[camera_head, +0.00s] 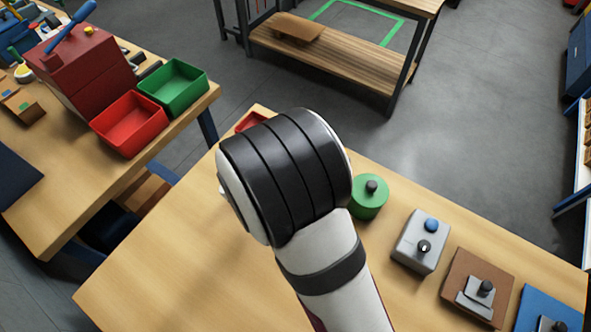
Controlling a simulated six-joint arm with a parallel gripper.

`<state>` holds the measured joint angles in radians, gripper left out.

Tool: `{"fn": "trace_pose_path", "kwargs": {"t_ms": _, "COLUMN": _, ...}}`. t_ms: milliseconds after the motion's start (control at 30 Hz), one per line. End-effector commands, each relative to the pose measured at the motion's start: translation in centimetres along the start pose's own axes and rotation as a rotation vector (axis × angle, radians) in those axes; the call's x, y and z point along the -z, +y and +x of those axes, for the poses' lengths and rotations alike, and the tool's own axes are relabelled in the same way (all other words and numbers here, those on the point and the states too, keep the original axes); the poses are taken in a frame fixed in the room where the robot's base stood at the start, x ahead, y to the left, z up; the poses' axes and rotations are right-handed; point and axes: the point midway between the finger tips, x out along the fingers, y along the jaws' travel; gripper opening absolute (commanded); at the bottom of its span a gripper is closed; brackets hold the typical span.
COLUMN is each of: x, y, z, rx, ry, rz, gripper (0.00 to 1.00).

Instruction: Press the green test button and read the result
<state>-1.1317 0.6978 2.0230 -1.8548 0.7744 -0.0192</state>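A green round piece (364,210) with a black knob on top stands on the near wooden table, just right of my arm. I cannot tell whether it is the test button. Right of it is a grey box (409,247) with a blue round button and a black knob with a white mark. I see no readable result on it. My arm, with a large black and white joint, fills the middle of the view. My gripper does not show; the arm may hide it.
Further right are a brown plate (459,262) with a grey knobbed piece and a blue block (545,301). A red object (251,119) is partly hidden behind my arm. The left table holds red (131,119) and green (174,83) bins. The near table's left part is clear.

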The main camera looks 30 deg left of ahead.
Motion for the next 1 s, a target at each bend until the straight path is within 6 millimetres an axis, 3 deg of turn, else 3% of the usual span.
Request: {"fn": "trace_pose_path", "kwargs": {"t_ms": 1000, "x": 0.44, "y": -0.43, "z": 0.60, "rx": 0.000, "ry": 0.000, "rz": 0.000, "gripper": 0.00}}
